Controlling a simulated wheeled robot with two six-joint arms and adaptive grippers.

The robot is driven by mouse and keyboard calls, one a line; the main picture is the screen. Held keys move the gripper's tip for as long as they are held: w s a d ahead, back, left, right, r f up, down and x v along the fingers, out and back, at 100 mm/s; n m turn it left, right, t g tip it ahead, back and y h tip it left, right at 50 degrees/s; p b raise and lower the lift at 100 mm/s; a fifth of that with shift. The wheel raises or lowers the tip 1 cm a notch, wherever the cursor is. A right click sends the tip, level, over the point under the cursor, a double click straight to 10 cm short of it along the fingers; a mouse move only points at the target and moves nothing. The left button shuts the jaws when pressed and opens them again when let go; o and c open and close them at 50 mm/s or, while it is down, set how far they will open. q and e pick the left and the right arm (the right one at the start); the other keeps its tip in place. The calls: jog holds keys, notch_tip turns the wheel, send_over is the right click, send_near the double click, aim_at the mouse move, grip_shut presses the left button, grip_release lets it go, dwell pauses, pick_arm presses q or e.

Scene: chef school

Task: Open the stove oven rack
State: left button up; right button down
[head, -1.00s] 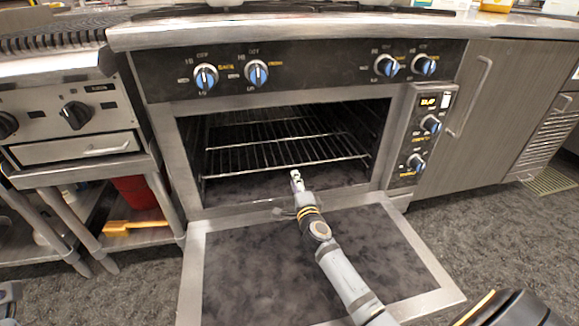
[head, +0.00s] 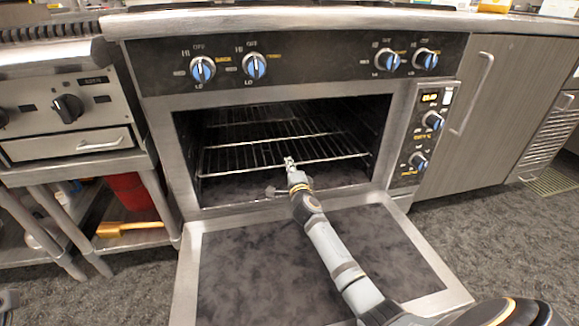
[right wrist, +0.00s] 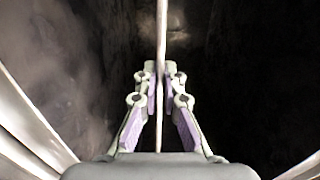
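The oven (head: 183,155) stands with its door (head: 250,260) folded down and flat in front. The wire rack (head: 235,156) sits inside the cavity, its front bar just behind the opening. My right gripper (head: 289,162) reaches over the door to the middle of this front bar. In the right wrist view the bar (right wrist: 161,40) runs between the two fingertips (right wrist: 161,72), which are close against it on both sides; the gripper looks shut on it. At the lower left edge of the head view, a small dark part of my left arm or gripper (head: 8,303) shows, too little to read.
Blue burner knobs (head: 254,66) line the panel above the cavity, and a control panel (head: 424,135) is at its right. A steel stand with a red bin (head: 130,192) is at left, a grey cabinet (head: 490,100) at right. The carpeted floor beside the door is clear.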

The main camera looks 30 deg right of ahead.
dwell(0.4)
jog(key=p+v, duration=0.5)
jog(key=v, duration=2.2)
jog(key=shift+w+a, duration=0.1)
jog(key=c, duration=1.5)
grip_release()
jog(key=shift+f, duration=0.1)
